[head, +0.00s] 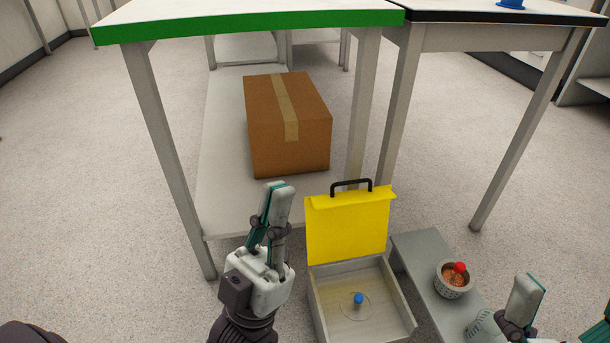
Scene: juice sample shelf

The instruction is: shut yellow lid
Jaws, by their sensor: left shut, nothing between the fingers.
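The yellow lid (347,228) stands up, open, at the back edge of a grey box (408,318). A black handle (351,183) is on the lid's top edge. Inside the open box is a small blue-topped piece (358,299). My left gripper (279,188) is shut and empty, pointing up just left of the lid and apart from it. My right gripper (566,303) is at the bottom right corner, partly cut off, with its fingers spread and nothing seen between them.
A low grey bench (422,245) right of the box holds a patterned bowl (453,281) with a red ball (460,267). A taped cardboard box (305,125) sits on the lower shelf of the green-edged table (250,22). Table legs stand behind the lid.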

